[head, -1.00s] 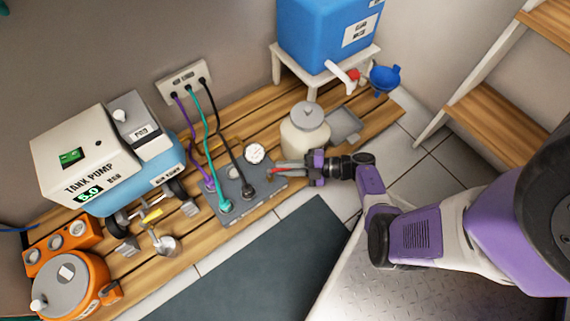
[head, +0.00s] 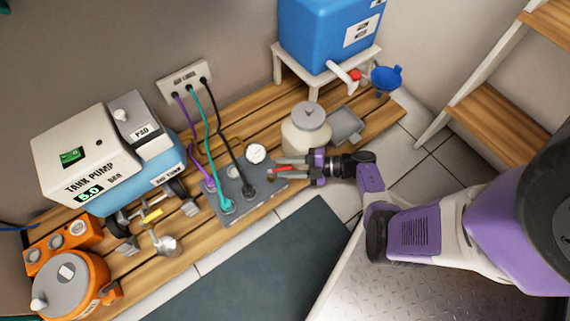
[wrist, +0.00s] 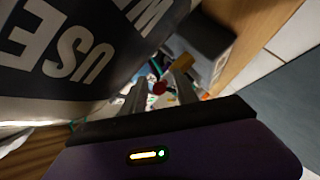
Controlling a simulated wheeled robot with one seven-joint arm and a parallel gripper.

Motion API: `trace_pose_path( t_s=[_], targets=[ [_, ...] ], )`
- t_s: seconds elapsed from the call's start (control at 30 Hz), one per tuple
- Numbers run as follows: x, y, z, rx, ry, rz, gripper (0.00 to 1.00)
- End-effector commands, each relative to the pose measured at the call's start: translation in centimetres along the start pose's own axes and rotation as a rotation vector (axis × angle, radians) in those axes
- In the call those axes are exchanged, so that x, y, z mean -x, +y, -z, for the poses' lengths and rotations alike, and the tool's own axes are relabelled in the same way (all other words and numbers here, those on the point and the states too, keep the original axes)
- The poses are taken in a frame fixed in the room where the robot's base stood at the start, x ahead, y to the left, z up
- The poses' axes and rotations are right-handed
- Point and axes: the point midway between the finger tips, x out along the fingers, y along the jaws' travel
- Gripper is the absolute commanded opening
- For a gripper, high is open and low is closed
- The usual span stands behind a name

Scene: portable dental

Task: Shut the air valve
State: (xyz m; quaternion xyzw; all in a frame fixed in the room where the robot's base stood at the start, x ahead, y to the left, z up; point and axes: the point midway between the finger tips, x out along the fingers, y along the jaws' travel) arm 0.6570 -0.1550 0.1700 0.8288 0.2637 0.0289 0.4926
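My gripper (head: 278,168) is low over the right end of the grey panel box (head: 238,200), beside the cream jar (head: 303,135). Its two fingers are apart, so it is open. A small red part (head: 282,174) shows by the fingers in the head view. In the wrist view a red part (wrist: 158,87) appears between or just beyond the fingertips; contact cannot be told. A yellow handle (head: 152,215) sits on a metal fitting in front of the tank pump (head: 75,160), well left of my gripper. Neither part is readably labelled as the air valve.
Purple, teal and black cords run from the wall socket (head: 186,76) to the box. A blue water container (head: 325,35) on a white stand is behind. An orange unit (head: 70,285) is at left. A black label with white letters (wrist: 75,60) crowds the wrist view.

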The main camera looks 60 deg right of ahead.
Motion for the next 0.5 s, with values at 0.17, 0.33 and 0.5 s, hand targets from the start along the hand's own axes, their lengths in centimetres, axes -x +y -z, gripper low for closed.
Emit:
trace_pose_path(
  t_s=[0.17,0.33,0.5],
  targets=[
    [1.9,0.0,-0.1,-0.001,-0.003,-0.002,0.36],
    [4.7,0.1,-0.1,0.000,-0.005,-0.003,0.36],
    [6.9,0.1,-0.1,0.001,-0.003,-0.001,0.36]
  ],
)
